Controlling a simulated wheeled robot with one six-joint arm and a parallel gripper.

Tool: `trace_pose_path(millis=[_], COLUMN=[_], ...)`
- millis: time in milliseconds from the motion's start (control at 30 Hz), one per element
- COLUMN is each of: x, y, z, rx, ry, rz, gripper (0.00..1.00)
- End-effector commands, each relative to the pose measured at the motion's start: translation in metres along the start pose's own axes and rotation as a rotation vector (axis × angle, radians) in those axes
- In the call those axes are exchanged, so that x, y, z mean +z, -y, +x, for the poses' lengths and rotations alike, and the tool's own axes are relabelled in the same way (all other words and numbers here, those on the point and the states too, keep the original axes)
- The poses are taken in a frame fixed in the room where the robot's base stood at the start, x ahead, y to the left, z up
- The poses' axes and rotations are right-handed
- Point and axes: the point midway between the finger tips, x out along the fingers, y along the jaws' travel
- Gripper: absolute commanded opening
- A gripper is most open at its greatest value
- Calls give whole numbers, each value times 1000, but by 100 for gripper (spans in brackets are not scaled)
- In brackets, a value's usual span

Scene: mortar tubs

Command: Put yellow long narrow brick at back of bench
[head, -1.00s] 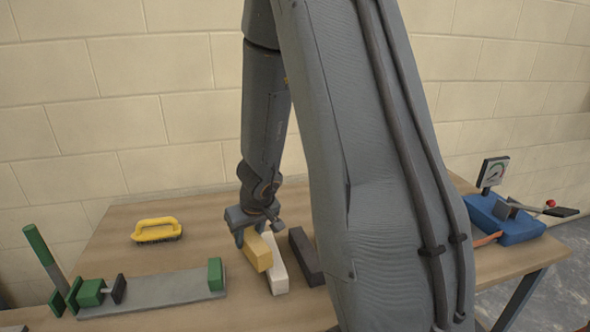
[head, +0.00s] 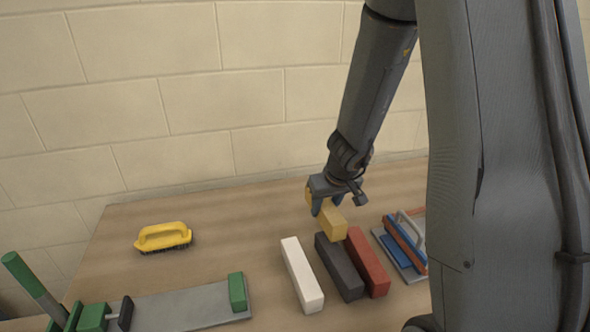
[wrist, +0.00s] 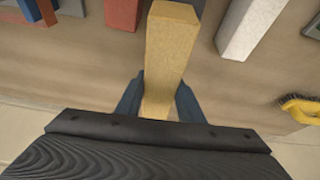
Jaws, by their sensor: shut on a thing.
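The yellow long narrow brick (head: 332,222) is between the fingers of my gripper (head: 326,204), toward the back of the bench (head: 240,215). My gripper is shut on it near its far end, with its near end pointing toward the front. In the wrist view the brick (wrist: 170,45) runs lengthwise between the two blue fingers of the gripper (wrist: 158,95). The brick looks close above the bench top, but I cannot tell whether it touches. Its near end overlaps the back ends of the dark bricks in the head view.
A white brick (head: 302,275), a dark grey brick (head: 339,266) and a red brick (head: 367,262) lie in front. A blue and red tool (head: 402,245) lies right, a yellow brush (head: 164,237) left. A green-ended grey fixture (head: 190,304) is front left. The wall (head: 180,100) stands behind the bench.

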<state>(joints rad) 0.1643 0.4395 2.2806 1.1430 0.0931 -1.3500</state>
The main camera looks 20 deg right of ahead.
Motion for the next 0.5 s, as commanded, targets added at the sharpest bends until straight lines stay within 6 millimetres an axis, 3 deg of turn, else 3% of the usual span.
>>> trace_pose_path(millis=[267, 500], x=[-42, -102], y=[16, 46], z=[4, 8], rx=[-76, -239], ry=[-4, -3], rz=[-189, -583], gripper=[0, 0])
